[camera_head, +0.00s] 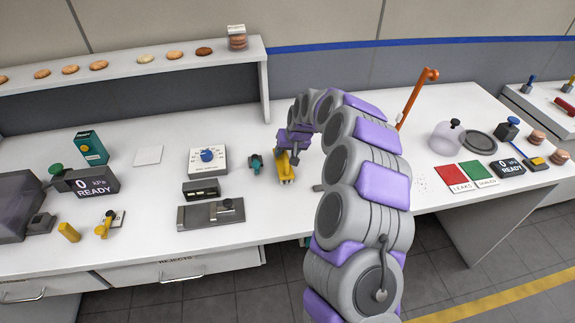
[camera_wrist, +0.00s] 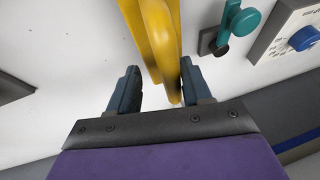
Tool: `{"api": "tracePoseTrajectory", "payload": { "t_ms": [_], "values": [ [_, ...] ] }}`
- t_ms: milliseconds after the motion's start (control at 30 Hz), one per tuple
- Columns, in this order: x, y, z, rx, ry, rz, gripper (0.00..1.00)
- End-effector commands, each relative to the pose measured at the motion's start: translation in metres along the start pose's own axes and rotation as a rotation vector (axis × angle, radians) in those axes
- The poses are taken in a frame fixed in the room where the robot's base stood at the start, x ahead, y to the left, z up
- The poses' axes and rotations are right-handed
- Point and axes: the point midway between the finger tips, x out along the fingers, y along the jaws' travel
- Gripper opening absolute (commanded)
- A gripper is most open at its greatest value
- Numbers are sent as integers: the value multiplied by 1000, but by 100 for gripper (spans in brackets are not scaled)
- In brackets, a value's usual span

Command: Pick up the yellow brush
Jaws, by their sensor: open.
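The yellow brush (camera_head: 286,178) lies on the white worktop, right of the small teal item. In the wrist view the brush (camera_wrist: 162,40) runs down from the top edge, and its near end lies between my two dark fingers. My gripper (camera_wrist: 159,72) is open, with a finger on each side of the brush. A gap shows at the left finger; the right finger is close to the brush, and I cannot tell whether it touches. In the head view my gripper (camera_head: 287,155) is over the brush and hides part of it.
A small teal item (camera_head: 255,162) stands just left of the brush, with a blue-knobbed dial box (camera_head: 208,160) beyond it. A grey metal fixture (camera_head: 210,214) lies at front left. An orange post (camera_head: 414,100) rises at right. The worktop in front of the brush is clear.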

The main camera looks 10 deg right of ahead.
Motion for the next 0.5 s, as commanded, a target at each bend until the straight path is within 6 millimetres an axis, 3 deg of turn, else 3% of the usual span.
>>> {"api": "tracePoseTrajectory", "payload": {
  "t_ms": [300,500],
  "values": [
    [3,2,1,1,-1,-2,48],
    [2,6,1,3,-1,-6,30]
  ]
}}
